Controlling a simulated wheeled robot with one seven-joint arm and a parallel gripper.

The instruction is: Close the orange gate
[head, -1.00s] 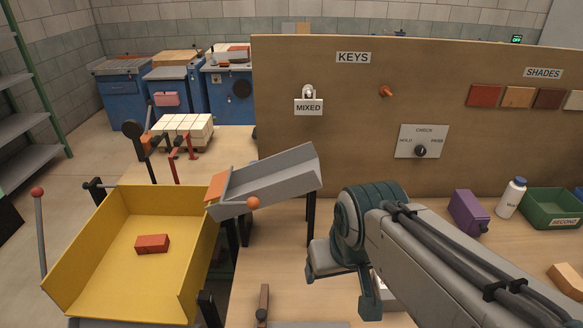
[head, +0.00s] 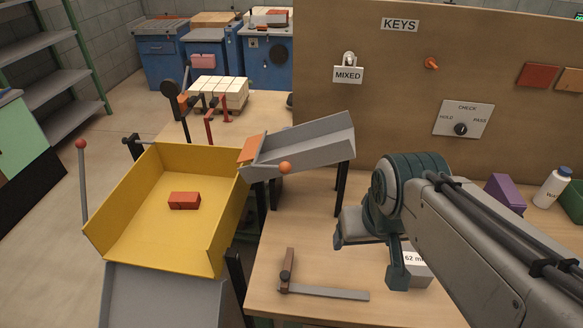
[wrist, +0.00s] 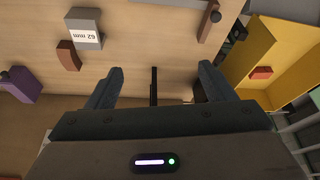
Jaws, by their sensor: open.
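The orange gate (head: 250,149) is a small flat plate at the lower left end of the grey chute (head: 312,146), by the yellow bin. An orange ball knob (head: 285,168) sits at the chute's near side, close to the gate. I cannot tell how far the gate stands open. My gripper (head: 367,258) is over the table, to the right of and nearer than the chute, touching neither gate nor knob. In the wrist view its fingers (wrist: 160,72) are spread with nothing between them. The gate is not clearly visible there.
A yellow bin (head: 225,258) holds a red brick (head: 184,201). A metal square (head: 325,292) and a block marked 62 mm (head: 416,272) lie on the table (head: 300,232). A brown panel (head: 400,100) stands behind. A purple block (head: 505,192) and white bottle (head: 553,188) are right.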

